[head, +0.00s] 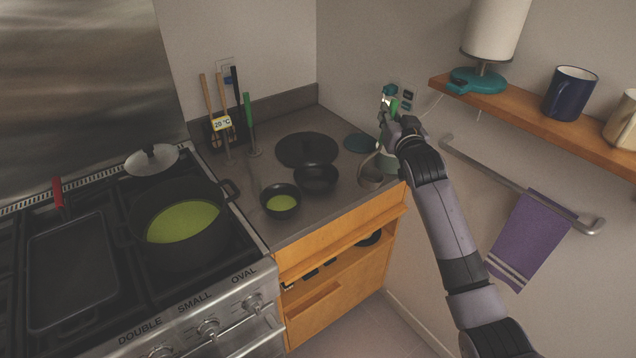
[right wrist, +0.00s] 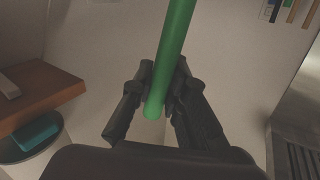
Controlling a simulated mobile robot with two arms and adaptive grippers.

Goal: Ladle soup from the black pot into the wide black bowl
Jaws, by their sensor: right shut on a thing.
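The black pot (head: 212,240) stands on the stove at left with green soup (head: 183,221) in it. Two black bowls are on the grey counter: a front one (head: 281,213) holding some green soup, and one behind it (head: 316,181) that looks empty. I cannot tell surely which is the wide one. My right gripper (head: 389,118) is shut on the ladle's green handle, which also shows in the right wrist view (right wrist: 176,50). The ladle's metal bowl (head: 370,179) hangs low at the counter's right edge; its contents are unclear. My left gripper is out of view.
A round black lid or plate (head: 307,149) and a small dark teal disc (head: 359,142) lie at the back. A utensil holder (head: 222,133) stands by the wall. A shelf (head: 540,114) with mugs and a towel rail (head: 510,180) are at right.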

